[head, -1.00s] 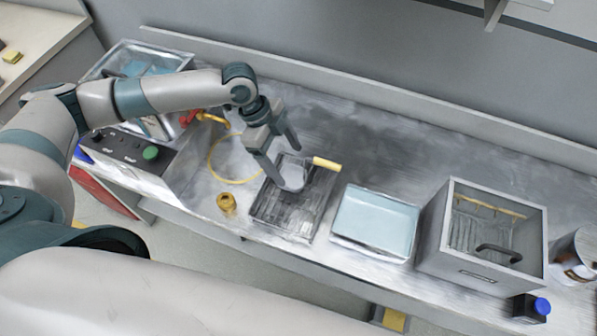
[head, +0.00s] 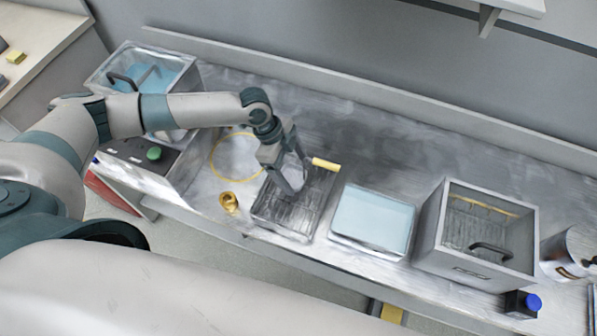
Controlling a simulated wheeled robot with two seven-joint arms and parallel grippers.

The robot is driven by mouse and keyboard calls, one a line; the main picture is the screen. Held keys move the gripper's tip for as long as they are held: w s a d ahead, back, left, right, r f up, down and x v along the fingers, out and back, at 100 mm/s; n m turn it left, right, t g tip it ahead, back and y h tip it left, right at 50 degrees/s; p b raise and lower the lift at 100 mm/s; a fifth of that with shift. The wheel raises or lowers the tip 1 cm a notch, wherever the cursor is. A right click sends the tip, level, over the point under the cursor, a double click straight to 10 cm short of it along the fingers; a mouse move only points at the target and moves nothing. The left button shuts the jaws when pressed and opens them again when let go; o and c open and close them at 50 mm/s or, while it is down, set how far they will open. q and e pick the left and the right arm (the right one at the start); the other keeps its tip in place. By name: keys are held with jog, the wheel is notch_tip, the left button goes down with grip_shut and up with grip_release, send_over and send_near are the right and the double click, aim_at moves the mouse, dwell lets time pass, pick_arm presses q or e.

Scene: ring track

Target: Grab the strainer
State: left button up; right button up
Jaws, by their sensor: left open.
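The strainer (head: 325,164) lies at the dark shallow tray (head: 262,212) in the middle of the bench. Its yellow handle sticks out over the tray's back right edge. Its pale bowl is mostly hidden behind my left gripper's fingers. My left gripper (head: 302,178) is open and points down over the tray, with its fingertips just left of the handle. I see nothing held between the fingers. Whether the fingers touch the strainer I cannot tell. My right gripper is not in view.
A yellow ring (head: 212,160) and a small brass part (head: 229,203) lie left of the tray. A pale blue tray (head: 372,220) and a grey open box (head: 478,270) with a black handle stand to the right. The bench behind is clear.

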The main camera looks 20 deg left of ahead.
pick_arm(q)
jog(key=shift+x, duration=1.1)
jog(key=c, duration=1.3)
